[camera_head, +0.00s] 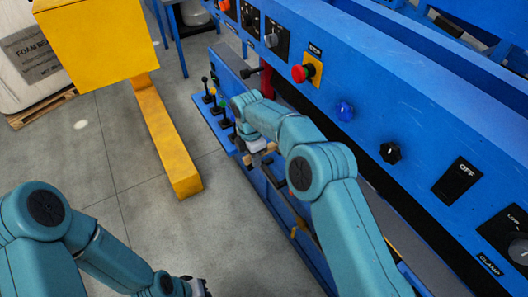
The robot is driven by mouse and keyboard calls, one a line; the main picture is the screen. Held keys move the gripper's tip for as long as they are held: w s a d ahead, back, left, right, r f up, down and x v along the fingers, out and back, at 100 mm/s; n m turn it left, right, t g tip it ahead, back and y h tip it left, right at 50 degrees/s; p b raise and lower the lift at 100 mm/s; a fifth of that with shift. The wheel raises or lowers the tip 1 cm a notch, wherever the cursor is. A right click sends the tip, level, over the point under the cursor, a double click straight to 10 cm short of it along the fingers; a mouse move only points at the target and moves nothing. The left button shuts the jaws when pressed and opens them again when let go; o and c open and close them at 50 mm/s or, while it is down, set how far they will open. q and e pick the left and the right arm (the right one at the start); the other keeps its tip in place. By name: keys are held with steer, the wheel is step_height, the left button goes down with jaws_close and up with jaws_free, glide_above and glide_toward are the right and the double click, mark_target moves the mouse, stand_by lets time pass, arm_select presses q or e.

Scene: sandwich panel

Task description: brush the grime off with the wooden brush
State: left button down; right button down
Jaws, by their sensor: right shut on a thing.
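My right gripper (256,149) is over the low blue ledge at the front of the blue machine. It is shut on a small tan wooden piece, the wooden brush (268,149), mostly hidden by the gripper and wrist. The brush is close to the ledge; I cannot tell if its bristles touch it. I cannot make out any grime. My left gripper (196,288) is at the bottom edge, over the floor, partly cut off; its jaws are too small to read.
Several black-knobbed levers (213,97) stand on the ledge just beyond my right gripper.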

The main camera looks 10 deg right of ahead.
steer(key=s+a+r, duration=0.1)
steer(key=s+a, duration=0.2)
steer(key=a, duration=0.6)
steer(key=shift+s+a+p, duration=0.15)
steer(key=shift+p, duration=0.2)
steer(key=s+d+r+m, duration=0.4)
steer(key=d+r+m, duration=0.2)
steer(key=d+m, duration=0.4)
steer(key=s+d+r+m, duration=0.5)
steer(key=d+r+m, duration=0.1)
steer(key=d+m, duration=0.4)
steer(key=shift+d+r+m+g, duration=0.2)
steer(key=shift+m+g, duration=0.1)
steer(key=shift+m, duration=0.6)
